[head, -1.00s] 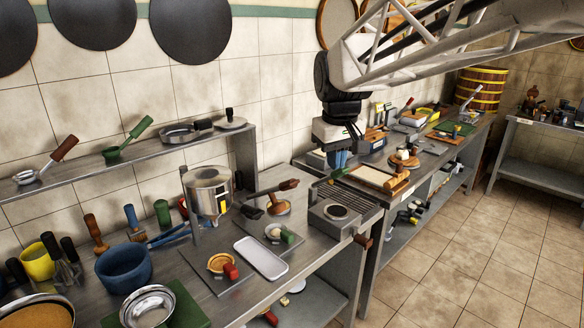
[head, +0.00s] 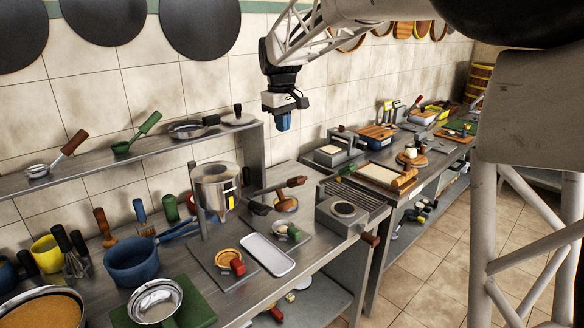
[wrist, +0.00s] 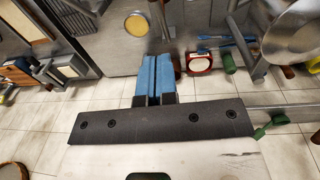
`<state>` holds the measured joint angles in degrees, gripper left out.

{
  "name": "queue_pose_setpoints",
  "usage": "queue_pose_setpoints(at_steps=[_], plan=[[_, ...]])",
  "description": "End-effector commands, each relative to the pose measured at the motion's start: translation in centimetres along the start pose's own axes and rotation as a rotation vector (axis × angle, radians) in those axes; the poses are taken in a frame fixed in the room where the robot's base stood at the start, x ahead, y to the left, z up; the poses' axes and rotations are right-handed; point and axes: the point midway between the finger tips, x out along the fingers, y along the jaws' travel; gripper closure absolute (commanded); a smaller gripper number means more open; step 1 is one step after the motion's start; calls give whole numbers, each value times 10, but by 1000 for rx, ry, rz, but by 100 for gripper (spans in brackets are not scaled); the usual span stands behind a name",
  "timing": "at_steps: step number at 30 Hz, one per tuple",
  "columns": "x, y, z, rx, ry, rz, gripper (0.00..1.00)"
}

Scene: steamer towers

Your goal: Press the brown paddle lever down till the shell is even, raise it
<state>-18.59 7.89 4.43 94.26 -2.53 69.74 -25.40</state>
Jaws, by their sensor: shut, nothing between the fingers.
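A round brown piece (head: 286,204) sits below the paddle. A small round orange-brown shell (head: 228,256) lies on a grey plate left of the white tray, with a red-ended handle beside it; I cannot tell whether its surface is even. My gripper (head: 284,121) has blue fingers, shut and empty, in the air above and behind the paddle, apart from it. The fingers also show in the wrist view (wrist: 153,82).
A white tray (head: 267,254) and a grey slatted unit (head: 345,208) stand at the counter's front. A blue pot (head: 132,262) stands left of the hopper. A wall shelf (head: 105,168) holds pans. A second counter with boards (head: 378,176) runs off to the right.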

Motion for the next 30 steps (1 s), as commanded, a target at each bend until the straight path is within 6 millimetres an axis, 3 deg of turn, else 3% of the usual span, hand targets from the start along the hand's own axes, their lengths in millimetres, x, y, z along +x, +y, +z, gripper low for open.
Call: queue_pose_setpoints(at_steps=[17, 23, 30], plan=[[5, 0, -2, -3, -2, 0, 100], [20, 0, -2, -3, -2, -1, 100], [53, 0, -2, -2, -4, -1, 100]])
